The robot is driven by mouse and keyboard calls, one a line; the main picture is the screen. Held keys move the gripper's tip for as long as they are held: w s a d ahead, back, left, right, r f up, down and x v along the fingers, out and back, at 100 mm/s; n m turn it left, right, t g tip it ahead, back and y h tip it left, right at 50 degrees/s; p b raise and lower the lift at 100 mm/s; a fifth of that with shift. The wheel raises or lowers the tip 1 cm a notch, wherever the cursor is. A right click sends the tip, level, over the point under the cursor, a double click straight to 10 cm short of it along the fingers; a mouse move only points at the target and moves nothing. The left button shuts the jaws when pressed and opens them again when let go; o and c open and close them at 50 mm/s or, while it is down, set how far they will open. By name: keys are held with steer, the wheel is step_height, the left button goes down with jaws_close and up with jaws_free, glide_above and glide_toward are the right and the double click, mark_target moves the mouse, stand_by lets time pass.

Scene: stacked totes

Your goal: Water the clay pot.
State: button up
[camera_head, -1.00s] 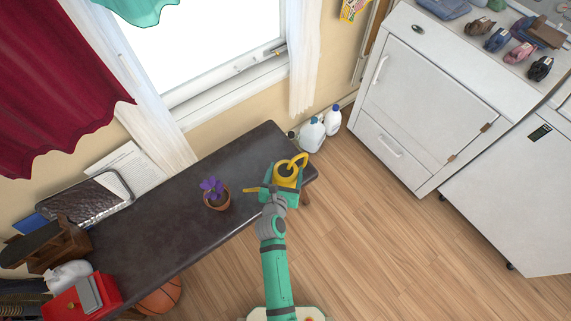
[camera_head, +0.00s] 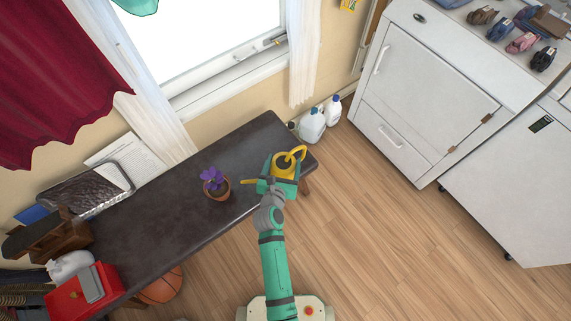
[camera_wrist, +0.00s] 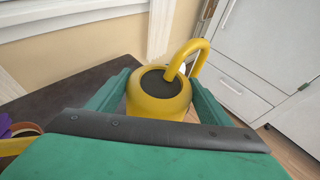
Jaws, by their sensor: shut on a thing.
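The clay pot (camera_head: 217,191) holds a plant with purple flowers and stands on the dark bench. Its edge and purple petals also show at the left of the wrist view (camera_wrist: 22,129). A yellow watering can (camera_head: 284,161) with a looped handle is at the right end of the bench. My gripper (camera_head: 284,178) is shut on the can's body, one green finger on each side, as the wrist view (camera_wrist: 158,97) shows. The can looks upright, with its spout pointing left toward the pot. I cannot tell whether its base touches the bench.
The dark bench (camera_head: 165,215) runs diagonally below the window. A dark metallic tray (camera_head: 93,188), a red box (camera_head: 84,293) and a wooden item are at its left end. Jugs (camera_head: 312,124) stand on the floor behind its right end. White cabinets (camera_head: 425,90) are at right; the wooden floor between is clear.

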steer(key=w+a+f+n+t, duration=0.2)
steer(key=w+a+f, duration=0.4)
steer(key=a, duration=0.5)
steer(key=shift+a+x, duration=0.2)
steer(key=shift+x, duration=1.15)
stand_by(0.5)
steer(key=shift+r, duration=0.1)
steer(key=shift+r+n+t+h, duration=0.3)
steer(key=shift+r+n+t, duration=0.1)
steer(key=shift+r, duration=0.4)
steer(key=shift+r, duration=0.1)
steer(key=shift+s+a+r+n+t, duration=0.1)
steer(key=shift+r+n+t, duration=0.3)
steer(key=shift+r, duration=0.4)
